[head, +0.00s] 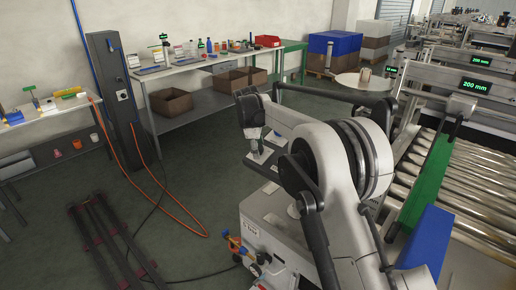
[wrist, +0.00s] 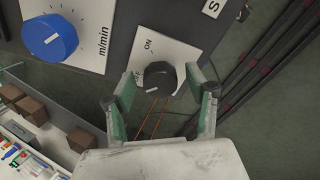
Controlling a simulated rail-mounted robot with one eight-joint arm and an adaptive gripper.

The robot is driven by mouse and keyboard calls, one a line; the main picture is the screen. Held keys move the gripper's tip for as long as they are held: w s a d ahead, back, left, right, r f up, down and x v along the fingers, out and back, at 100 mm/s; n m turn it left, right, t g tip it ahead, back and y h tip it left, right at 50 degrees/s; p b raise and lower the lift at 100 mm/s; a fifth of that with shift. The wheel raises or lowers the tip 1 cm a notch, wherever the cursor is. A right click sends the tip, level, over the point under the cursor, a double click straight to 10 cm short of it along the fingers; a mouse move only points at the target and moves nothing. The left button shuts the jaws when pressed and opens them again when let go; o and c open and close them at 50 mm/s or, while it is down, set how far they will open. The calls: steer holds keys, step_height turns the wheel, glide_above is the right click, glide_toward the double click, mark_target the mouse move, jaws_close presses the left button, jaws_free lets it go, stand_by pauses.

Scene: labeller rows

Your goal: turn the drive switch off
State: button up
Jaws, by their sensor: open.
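The drive switch (wrist: 160,78) is a round black knob on a white plate (wrist: 178,50) in the wrist view. The word ON stands above it, and another word at its left is partly covered by a finger. A short pale mark shows on the knob's lower left part. My gripper (wrist: 160,84) is open, with one green-padded finger on each side of the knob. I cannot tell whether either finger touches it. In the head view my gripper (head: 262,154) is at the end of my arm near the white panel, and the knob is hidden there.
A blue dial (wrist: 50,37) marked m/min is left of the switch in the wrist view. In the head view a roller conveyor (head: 480,190) is at right. A dark post (head: 115,95) and a bench (head: 210,62) are farther back, with open floor between.

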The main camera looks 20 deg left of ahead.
steer(key=shift+r, duration=0.1)
steer(key=v, duration=1.1)
steer(key=shift+s+r, duration=0.15)
steer(key=shift+r, duration=0.25)
steer(key=shift+r, duration=0.1)
